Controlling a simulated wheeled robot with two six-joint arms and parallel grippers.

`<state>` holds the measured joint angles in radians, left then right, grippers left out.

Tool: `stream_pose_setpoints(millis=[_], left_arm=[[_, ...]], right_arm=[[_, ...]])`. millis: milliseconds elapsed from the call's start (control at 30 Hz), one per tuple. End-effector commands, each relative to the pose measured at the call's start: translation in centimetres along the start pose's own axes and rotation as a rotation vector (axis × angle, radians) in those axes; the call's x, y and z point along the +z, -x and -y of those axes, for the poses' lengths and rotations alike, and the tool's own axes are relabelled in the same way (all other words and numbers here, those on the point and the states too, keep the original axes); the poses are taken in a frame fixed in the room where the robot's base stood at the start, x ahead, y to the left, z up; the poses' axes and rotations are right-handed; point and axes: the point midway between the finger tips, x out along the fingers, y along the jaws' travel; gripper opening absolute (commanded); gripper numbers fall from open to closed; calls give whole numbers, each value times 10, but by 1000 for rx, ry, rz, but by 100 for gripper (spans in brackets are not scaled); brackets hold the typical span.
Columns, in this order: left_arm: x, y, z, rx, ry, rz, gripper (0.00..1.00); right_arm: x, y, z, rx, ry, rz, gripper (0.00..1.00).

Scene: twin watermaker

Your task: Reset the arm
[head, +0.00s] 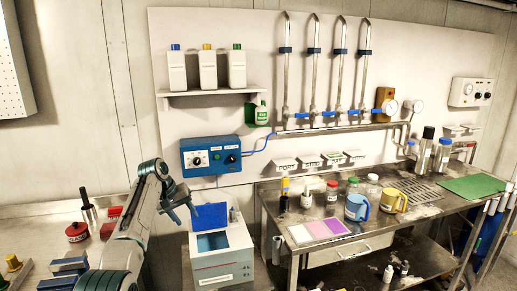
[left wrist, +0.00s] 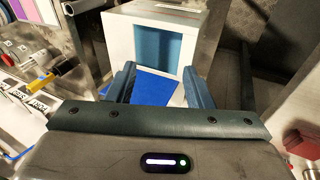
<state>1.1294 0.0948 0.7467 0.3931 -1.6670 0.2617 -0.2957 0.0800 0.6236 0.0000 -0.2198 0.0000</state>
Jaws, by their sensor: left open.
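My left arm (head: 130,235) reaches in from the lower left. Its gripper (head: 183,211) is open and hangs in the air just left of the raised blue lid of a white box. In the left wrist view the two fingers (left wrist: 160,82) stand apart with the blue lid (left wrist: 155,88) showing between and beyond them. I see nothing held between them. The white box (head: 222,262) has a blue inside and also shows in the left wrist view (left wrist: 122,40). My right gripper is not in view.
A metal bench (head: 432,209) at right carries a blue mug (head: 356,207), a yellow mug (head: 392,201), jars and a green mat (head: 472,187). A blue control box (head: 210,156) and a bottle shelf (head: 207,92) are on the wall.

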Motion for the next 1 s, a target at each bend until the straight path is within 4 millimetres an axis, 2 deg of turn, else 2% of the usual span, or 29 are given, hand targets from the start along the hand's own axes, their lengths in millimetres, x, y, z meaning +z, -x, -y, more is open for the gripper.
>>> stream_pose_setpoints(millis=[267, 367, 467, 567, 700, 767, 900, 967, 1000], left_arm=[[16, -61, 32, -28, 15, -1, 47], [27, -91, 49, -44, 22, -1, 47], [41, -125, 69, -63, 28, -4, 47], [63, -169, 96, -88, 32, -4, 47], [114, -244, 148, -140, 34, -6, 47], [139, -274, 172, -163, 29, -7, 47], [208, -338, 226, -217, 12, -6, 47], [240, -362, 249, -240, 0, -5, 47], [263, -376, 264, -254, -8, -4, 47]], right_arm=[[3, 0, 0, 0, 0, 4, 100], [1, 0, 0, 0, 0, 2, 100], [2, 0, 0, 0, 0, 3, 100], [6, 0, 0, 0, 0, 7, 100], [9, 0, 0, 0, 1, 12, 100], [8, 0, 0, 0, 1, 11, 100], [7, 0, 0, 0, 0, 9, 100], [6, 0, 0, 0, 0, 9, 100], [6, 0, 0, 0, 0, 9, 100]])
